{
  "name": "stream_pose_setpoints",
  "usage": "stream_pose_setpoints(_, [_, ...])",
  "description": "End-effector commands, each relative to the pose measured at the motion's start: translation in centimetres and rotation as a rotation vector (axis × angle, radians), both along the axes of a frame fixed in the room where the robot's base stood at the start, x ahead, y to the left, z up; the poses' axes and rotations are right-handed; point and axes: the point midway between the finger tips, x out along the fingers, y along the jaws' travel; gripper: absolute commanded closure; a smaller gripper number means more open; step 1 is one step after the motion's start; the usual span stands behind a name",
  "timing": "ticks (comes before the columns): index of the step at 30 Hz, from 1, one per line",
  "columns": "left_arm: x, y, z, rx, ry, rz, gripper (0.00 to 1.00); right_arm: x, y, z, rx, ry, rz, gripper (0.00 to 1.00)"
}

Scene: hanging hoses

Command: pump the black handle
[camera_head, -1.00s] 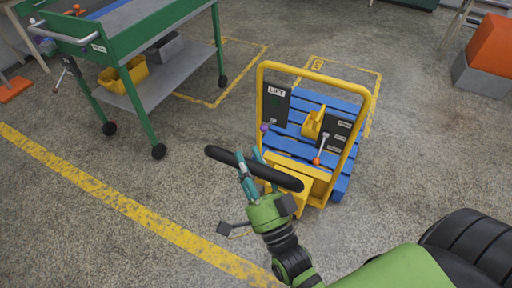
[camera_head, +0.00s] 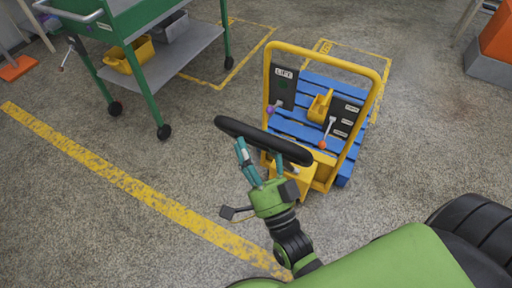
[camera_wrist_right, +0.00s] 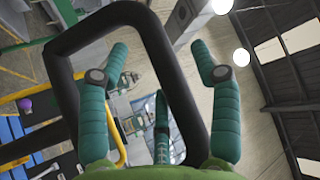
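The black handle (camera_head: 285,148) is a thick bar in the head view, in front of the yellow-framed pallet lift (camera_head: 325,55) marked LIFT. In the right wrist view the handle (camera_wrist_right: 165,75) is a black loop. My right gripper (camera_head: 242,150) has teal fingers at the handle's near side. In the right wrist view its fingers (camera_wrist_right: 165,65) are spread apart, and one side of the loop passes between the outer two. They are not closed around it; contact is hard to tell. My left gripper is out of view.
A blue pallet (camera_head: 310,85) lies behind the yellow frame. A green trolley (camera_head: 190,55) with a yellow bin (camera_head: 128,55) stands at the left. An orange block (camera_head: 497,38) is at the far right.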

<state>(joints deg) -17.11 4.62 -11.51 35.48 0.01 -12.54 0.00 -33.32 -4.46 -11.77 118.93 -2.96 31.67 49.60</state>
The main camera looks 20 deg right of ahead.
Motion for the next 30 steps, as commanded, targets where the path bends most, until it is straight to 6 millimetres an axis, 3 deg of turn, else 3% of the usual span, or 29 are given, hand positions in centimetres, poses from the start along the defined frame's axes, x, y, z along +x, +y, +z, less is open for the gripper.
stream_pose_setpoints(5, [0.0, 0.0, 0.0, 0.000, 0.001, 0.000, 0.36, -1.9, -0.1, -1.2, -0.002, 0.005, 0.002, 0.36])
stream_pose_setpoints(18, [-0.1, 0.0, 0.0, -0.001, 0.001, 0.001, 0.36, -9.3, -0.6, -5.1, 0.000, 0.003, 0.002, 0.36])
stream_pose_setpoints(30, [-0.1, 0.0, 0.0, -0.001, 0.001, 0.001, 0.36, -10.4, -0.7, -5.6, 0.001, 0.000, 0.000, 0.36])
